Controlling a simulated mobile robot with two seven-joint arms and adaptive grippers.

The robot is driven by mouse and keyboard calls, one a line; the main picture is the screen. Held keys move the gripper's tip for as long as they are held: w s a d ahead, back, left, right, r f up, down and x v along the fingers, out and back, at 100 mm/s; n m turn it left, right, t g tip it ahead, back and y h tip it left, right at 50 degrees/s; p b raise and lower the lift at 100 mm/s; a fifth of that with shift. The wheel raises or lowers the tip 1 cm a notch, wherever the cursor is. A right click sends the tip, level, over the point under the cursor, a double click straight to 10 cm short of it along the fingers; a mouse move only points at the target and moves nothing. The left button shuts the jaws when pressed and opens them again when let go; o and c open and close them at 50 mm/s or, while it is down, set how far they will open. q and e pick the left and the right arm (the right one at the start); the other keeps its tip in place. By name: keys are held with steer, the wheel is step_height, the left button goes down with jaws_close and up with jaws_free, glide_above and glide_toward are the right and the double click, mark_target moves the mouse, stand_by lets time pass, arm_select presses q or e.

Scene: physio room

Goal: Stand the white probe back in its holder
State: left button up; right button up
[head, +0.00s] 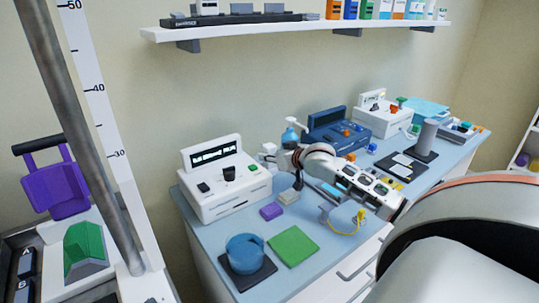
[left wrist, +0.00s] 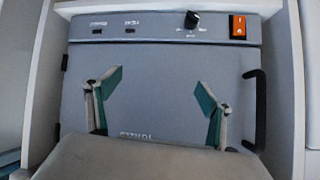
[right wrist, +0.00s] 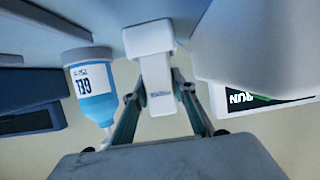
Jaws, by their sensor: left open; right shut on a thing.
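The white probe (right wrist: 155,60) is between the fingers of my right gripper (right wrist: 160,100), which is shut on it, in the right wrist view. In the head view my right gripper (head: 280,157) is above the bench, right of the near white unit, and the probe's white head (head: 267,149) shows at its tip. A small black cup (head: 229,173), which looks like the holder, stands on the front of the white unit (head: 222,195); nothing is seen in it. My left gripper (left wrist: 158,105) is open and empty before a grey cabinet door; the head view does not show it.
A gel bottle (head: 291,134) is close behind my right gripper, also in the right wrist view (right wrist: 90,85). A blue unit (head: 335,130) stands farther back. A blue cup (head: 245,250), green pad (head: 293,246) and purple block (head: 271,211) lie at the front. A shelf (head: 290,32) hangs above.

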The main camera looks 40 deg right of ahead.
steer(key=p, duration=0.2)
steer(key=shift+p, duration=0.3)
stand_by(2.2)
steer(key=shift+f, duration=0.35)
stand_by(0.9)
steer(key=o, duration=1.2)
steer(key=v, duration=1.2)
steer(key=shift+r, duration=0.1)
steer(key=shift+a, duration=0.1)
